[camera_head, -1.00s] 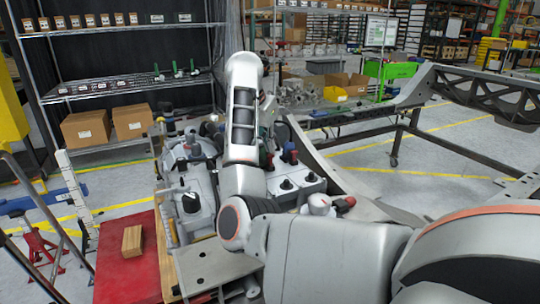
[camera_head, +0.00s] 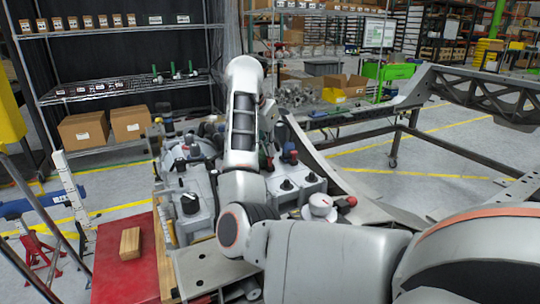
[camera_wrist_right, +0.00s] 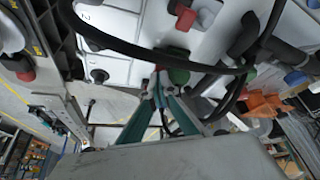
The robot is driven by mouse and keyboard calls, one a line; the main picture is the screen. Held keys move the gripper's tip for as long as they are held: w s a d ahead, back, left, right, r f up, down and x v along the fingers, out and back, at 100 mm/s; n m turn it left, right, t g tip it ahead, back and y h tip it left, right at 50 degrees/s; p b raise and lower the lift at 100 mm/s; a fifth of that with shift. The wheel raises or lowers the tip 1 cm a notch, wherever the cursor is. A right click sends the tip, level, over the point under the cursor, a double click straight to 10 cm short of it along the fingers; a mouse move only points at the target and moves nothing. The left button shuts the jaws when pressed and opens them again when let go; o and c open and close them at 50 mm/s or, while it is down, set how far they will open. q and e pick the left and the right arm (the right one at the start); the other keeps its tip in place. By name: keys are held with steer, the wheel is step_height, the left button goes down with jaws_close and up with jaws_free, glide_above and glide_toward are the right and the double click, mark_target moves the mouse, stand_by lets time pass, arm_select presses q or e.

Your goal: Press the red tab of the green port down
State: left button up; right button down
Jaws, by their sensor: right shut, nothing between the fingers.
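The green port (camera_wrist_right: 178,74) shows in the right wrist view as a round green fitting on a pale housing (camera_wrist_right: 135,38), partly crossed by a black cable. A small red piece shows at the fingertips beside it; I cannot tell whether it is the tab. My right gripper (camera_wrist_right: 160,88) is shut and empty, its teal fingers meeting right at the green port. Whether they touch it is unclear. In the head view my right arm hides most of this spot. My left gripper is not in view.
A red-and-grey connector (camera_wrist_right: 186,18) sits above the green port, and a black cable (camera_wrist_right: 125,47) loops in front. In the head view, grey housings with black knobs (camera_head: 286,184) flank my arm.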

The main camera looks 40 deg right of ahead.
steer(key=shift+f, duration=0.35)
steer(key=shift+r+p, duration=0.3)
steer(key=shift+r, duration=1.25)
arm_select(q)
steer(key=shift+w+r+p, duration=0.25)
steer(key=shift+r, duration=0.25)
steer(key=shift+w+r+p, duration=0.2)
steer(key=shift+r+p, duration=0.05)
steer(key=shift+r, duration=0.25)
arm_select(e)
steer(key=shift+r, duration=2.1)
